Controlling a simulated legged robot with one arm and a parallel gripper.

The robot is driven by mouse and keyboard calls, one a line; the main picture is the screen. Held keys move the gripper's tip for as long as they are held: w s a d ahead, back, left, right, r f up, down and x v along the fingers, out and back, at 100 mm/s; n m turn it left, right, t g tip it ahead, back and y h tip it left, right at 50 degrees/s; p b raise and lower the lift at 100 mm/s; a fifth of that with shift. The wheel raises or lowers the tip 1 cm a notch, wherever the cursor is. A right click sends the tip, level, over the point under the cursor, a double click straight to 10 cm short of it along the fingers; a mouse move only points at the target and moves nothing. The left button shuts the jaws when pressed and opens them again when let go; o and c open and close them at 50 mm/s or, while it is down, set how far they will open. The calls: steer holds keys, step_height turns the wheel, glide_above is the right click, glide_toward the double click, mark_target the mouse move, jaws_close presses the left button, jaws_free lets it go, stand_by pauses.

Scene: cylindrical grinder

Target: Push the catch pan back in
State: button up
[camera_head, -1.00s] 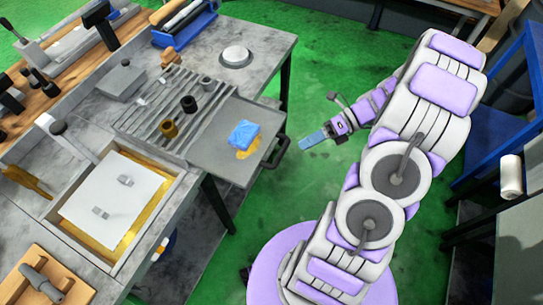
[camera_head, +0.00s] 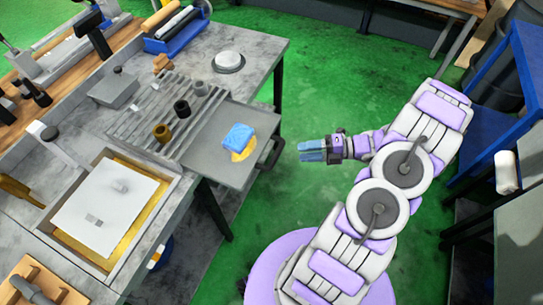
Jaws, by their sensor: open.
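The catch pan (camera_head: 209,158) is a grey flat tray sticking out from the right edge of the workbench, below the ribbed grey plate. A dark handle (camera_head: 271,154) is on its right end. A blue block or sponge (camera_head: 239,136) lies on the pan, on a yellow patch (camera_head: 244,153). My gripper (camera_head: 312,151) is to the right of the handle, apart from it, over the green floor. Its bluish fingers point left towards the handle. It is open and holds nothing; the gap between the fingers is small in this view.
The ribbed plate (camera_head: 148,122) carries a black ring (camera_head: 181,107) and a brown ring (camera_head: 161,132). A white round dish (camera_head: 229,61) stands on the bench behind. A framed white sheet (camera_head: 105,205) lies at the front left.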

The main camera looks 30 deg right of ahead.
steer(key=b+x, duration=0.3)
steer(key=x, duration=0.8)
steer(key=shift+w+a, duration=0.15)
steer(key=shift+a, duration=0.1)
steer(key=shift+f, duration=0.1)
steer(key=shift+c, duration=0.3)
steer(key=c, duration=0.8)
steer(key=shift+f, duration=0.1)
steer(key=shift+s, duration=0.25)
